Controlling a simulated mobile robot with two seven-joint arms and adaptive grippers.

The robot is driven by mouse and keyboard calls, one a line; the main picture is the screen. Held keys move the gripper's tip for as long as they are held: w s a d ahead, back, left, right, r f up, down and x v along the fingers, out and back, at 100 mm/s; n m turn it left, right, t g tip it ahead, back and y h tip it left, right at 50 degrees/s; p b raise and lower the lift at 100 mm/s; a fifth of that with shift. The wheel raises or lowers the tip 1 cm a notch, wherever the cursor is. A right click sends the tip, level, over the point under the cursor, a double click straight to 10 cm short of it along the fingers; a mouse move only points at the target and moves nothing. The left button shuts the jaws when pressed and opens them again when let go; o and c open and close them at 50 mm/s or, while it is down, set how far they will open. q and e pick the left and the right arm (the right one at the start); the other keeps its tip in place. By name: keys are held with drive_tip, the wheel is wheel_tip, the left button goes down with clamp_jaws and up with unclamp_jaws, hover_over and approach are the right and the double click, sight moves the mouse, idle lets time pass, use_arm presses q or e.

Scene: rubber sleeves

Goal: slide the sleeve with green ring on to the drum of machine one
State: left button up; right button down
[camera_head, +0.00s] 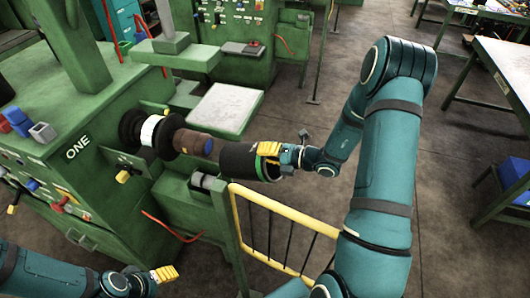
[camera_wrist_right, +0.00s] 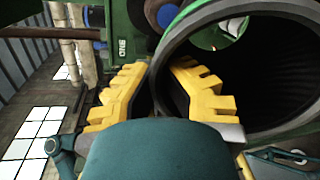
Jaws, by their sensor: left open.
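The sleeve (camera_head: 242,161) is a black cylinder with a green ring at its right end, level with the drum. The ring also shows as a green rim (camera_wrist_right: 185,30) in the right wrist view. The brown drum (camera_head: 198,145) sticks out from machine one (camera_head: 95,125). The sleeve's left end meets or overlaps the drum's free end; I cannot tell how far. My right gripper (camera_head: 270,150) is shut on the sleeve's wall at the ring end, one yellow finger inside and one outside. My left gripper (camera_head: 165,274) is open and empty at the lower left.
A yellow railing (camera_head: 275,207) stands below the sleeve. A grey-topped stand (camera_head: 226,108) is behind the drum. Another green machine (camera_head: 240,35) is at the back. A table (camera_head: 505,65) stands at the right. Floor between is clear.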

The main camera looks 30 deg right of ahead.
drive_tip(key=shift+d+f+n+t+y+b, duration=0.1)
drive_tip(key=shift+f+n+t+y+b, duration=0.15)
drive_tip(key=shift+y+b, duration=0.35)
drive_tip(key=shift+f+n+t+y+b, duration=0.2)
drive_tip(key=shift+t+y+b, duration=0.15)
drive_tip(key=shift+y+b, duration=0.25)
drive_tip(key=shift+s+d+r+t+y+b, duration=0.15)
drive_tip(key=shift+d+t+y+b, duration=0.15)
drive_tip(key=shift+y+b, duration=0.3)
drive_tip(key=shift+s+d+r+n+y, duration=0.15)
drive_tip(key=shift+n+y, duration=0.2)
drive_tip(key=shift+y, duration=0.25)
drive_tip(key=shift+r, duration=0.1)
drive_tip(key=shift+w+a+b, duration=0.35)
drive_tip(key=shift+w+b, duration=0.05)
